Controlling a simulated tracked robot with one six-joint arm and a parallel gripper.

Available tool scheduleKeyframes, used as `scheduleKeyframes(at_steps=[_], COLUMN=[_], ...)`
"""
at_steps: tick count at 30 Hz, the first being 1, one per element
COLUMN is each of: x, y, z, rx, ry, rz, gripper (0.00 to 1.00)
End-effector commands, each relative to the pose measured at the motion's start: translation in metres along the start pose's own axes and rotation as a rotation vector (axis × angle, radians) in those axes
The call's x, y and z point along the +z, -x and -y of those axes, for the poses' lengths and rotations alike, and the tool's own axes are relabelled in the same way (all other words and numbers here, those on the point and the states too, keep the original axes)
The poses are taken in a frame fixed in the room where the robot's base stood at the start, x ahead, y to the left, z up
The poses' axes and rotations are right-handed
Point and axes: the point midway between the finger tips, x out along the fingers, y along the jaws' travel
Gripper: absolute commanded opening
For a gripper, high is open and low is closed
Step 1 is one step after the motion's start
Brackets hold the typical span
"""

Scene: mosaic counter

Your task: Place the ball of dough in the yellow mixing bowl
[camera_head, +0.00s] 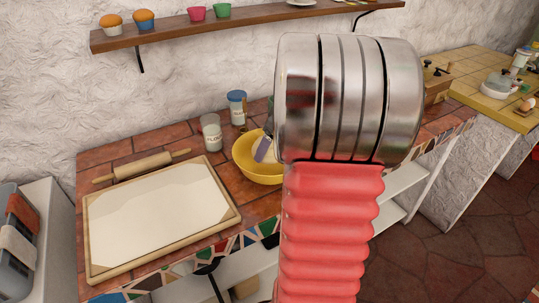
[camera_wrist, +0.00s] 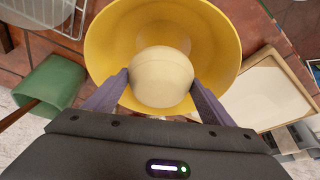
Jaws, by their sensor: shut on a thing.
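The yellow mixing bowl (camera_head: 253,164) stands on the tiled counter, partly hidden behind my arm in the head view. It fills the top middle of the wrist view (camera_wrist: 110,42). The pale, round ball of dough (camera_wrist: 161,77) is held between the two fingers of my gripper (camera_wrist: 160,84). In the wrist view it overlaps the bowl's opening; I cannot tell whether it touches the bowl. In the head view one gripper finger (camera_head: 262,150) shows at the bowl, and the dough is hidden.
A pastry board (camera_head: 89,245) with a pale sheet and a rolling pin (camera_head: 140,166) lie left of the bowl. A flour jar (camera_head: 211,133) and a blue-lidded jar (camera_head: 237,108) stand behind it. A green container (camera_wrist: 50,85) and a wire rack (camera_wrist: 45,14) are close by in the wrist view.

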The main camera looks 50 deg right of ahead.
Motion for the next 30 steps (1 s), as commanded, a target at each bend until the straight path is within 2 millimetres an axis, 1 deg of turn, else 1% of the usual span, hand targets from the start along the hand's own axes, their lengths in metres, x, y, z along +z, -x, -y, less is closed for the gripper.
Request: scheduleKeyframes(at_steps=[6,9,18,30], x=[0.011,0.013,0.014,0.017], y=[-0.024,-0.031,-0.032,-0.04], z=[0.0,0.0,0.0,-0.001], rx=[-0.003,-0.001,0.0,0.0], ry=[-0.002,-0.003,-0.002,-0.001], rz=[0.002,0.0,0.0,0.001], gripper=[0.44,0.44,0.44,0.44])
